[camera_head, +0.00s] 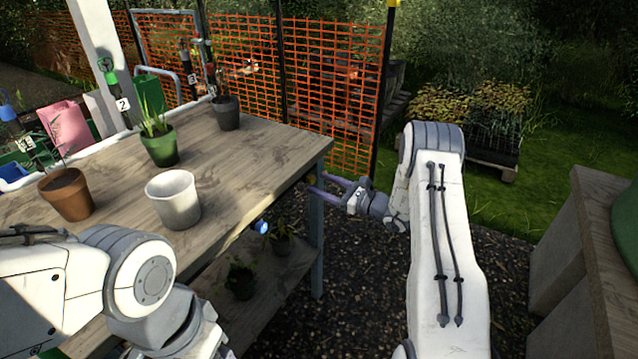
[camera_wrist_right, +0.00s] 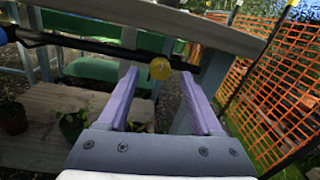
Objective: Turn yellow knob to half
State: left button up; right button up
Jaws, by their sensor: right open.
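The yellow knob (camera_wrist_right: 160,69) is a small round knob on a dark bar under the table's edge in the right wrist view. In the head view the yellow knob (camera_head: 311,179) is a small spot by the table's right corner. My right gripper (camera_head: 319,184) points at it from the right, with purple fingers apart. In the right wrist view, the right gripper (camera_wrist_right: 158,76) is open and empty, and the knob appears between its fingertips. I cannot tell whether the tips reach past it. My left arm is at the lower left; its fingers are out of view.
A blue knob (camera_head: 261,226) sits further along the table's front. The wooden table (camera_head: 265,150) carries a white pot (camera_head: 173,199), a terracotta pot (camera_head: 67,194) and green and dark pots. A lower shelf (camera_head: 265,265) holds plants. An orange mesh fence (camera_head: 335,80) stands behind.

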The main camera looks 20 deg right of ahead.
jog(key=shift+x, duration=0.8)
grip_shut()
